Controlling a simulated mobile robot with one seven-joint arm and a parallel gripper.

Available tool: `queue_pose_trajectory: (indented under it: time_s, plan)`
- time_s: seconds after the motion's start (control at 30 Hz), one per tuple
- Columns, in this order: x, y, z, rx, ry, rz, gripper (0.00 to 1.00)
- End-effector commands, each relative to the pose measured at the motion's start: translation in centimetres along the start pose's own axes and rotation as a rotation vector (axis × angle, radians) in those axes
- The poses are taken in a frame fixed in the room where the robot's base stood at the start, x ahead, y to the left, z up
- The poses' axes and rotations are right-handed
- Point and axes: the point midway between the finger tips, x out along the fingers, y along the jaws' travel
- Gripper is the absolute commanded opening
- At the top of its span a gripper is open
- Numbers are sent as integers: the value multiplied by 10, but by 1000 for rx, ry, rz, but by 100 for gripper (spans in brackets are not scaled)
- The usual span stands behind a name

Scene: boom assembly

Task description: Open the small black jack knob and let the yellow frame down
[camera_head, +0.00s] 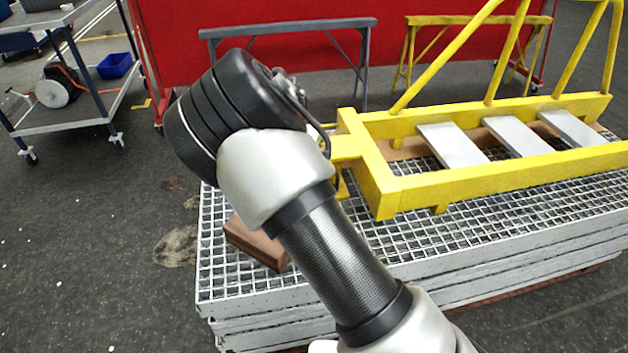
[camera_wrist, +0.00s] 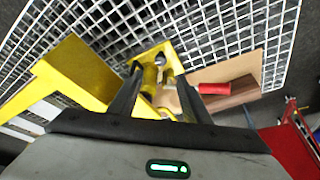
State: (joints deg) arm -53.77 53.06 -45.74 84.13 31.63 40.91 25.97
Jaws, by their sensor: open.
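The yellow frame (camera_head: 500,171) rests low over a stack of metal gratings in the head view, its left end partly behind my arm. In the wrist view its yellow end (camera_wrist: 80,70) is at upper left. My gripper (camera_wrist: 160,77) is open; its two dark fingers stand either side of a yellow bracket (camera_wrist: 150,57) with small metallic parts. I cannot make out the small black jack knob in either view. My gripper is hidden behind my arm in the head view. Whether the fingers touch the bracket cannot be told.
A brown block (camera_head: 256,243) lies on the grating (camera_head: 225,270). A red cylinder (camera_wrist: 214,87) is near the right finger in the wrist view. A grey trestle (camera_head: 290,27) and a red panel (camera_head: 390,60) stand behind. A cart (camera_head: 65,117) is at left; open floor lies between.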

Motion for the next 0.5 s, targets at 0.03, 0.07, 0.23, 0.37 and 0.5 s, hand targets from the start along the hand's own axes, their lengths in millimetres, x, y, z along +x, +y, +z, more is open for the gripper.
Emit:
queue_pose_trajectory:
  time_s: [0.03,0.07,0.23,0.37,0.5]
  plan:
    - [-4,-3,-3,-15,21,5,44]
    - [-5,-4,-4,-20,28,6,44]
    - [14,-4,-5,-21,32,9,44]
    - [41,-3,-6,-22,32,10,44]
    - [72,-3,-6,-21,31,9,44]
